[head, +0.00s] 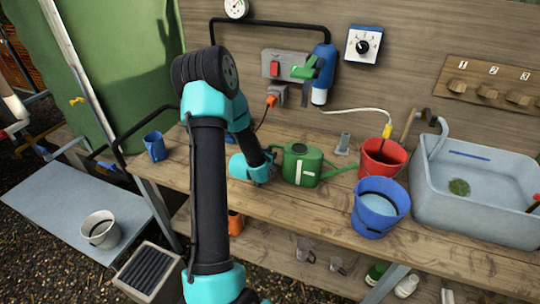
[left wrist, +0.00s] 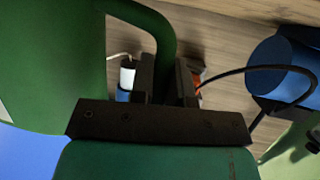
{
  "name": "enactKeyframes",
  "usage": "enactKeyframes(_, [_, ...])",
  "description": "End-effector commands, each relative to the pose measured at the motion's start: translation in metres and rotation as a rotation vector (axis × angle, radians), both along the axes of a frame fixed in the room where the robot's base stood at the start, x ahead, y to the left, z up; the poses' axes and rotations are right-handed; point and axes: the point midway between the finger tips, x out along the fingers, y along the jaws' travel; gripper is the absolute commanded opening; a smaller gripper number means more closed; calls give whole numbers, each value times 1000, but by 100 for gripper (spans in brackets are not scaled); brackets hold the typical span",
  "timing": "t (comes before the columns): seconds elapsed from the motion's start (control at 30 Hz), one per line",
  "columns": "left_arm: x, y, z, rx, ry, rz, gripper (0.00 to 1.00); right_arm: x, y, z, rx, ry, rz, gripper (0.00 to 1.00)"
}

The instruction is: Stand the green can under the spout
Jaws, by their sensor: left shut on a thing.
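The green watering can (head: 302,165) stands on or just above the wooden bench, its long spout pointing right; I cannot tell whether its base touches the wood. My left gripper (head: 272,163) is at the can's left side. In the left wrist view, its dark fingers (left wrist: 167,85) are shut on the can's curved handle (left wrist: 160,28), with the green body (left wrist: 50,65) to the left. The grey curved tap spout (head: 437,132) rises over the left back of the pale grey sink (head: 425,195), well right of the can. My right gripper is not in view.
A red bucket (head: 382,160) and a blue bucket (head: 381,207) stand between the can and the sink. A small metal stand (head: 343,145) is behind the can's spout. A blue mug (head: 154,146) stands at left. Bare bench lies in front of the can.

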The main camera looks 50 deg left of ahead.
Motion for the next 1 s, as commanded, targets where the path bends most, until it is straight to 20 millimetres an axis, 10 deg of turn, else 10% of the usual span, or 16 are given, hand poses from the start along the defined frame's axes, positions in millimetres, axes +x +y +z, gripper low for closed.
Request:
enactKeyframes(0.13, [0,0,-1,-1,2,0,0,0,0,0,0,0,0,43])
enactKeyframes(0.17, [0,0,-1,-1,3,0,19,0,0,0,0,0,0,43])
enactKeyframes(0.43, [0,0,-1,-1,2,0,45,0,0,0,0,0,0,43])
enactKeyframes(1.0, [-11,-17,10,-1,3,-21,46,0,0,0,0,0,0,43])
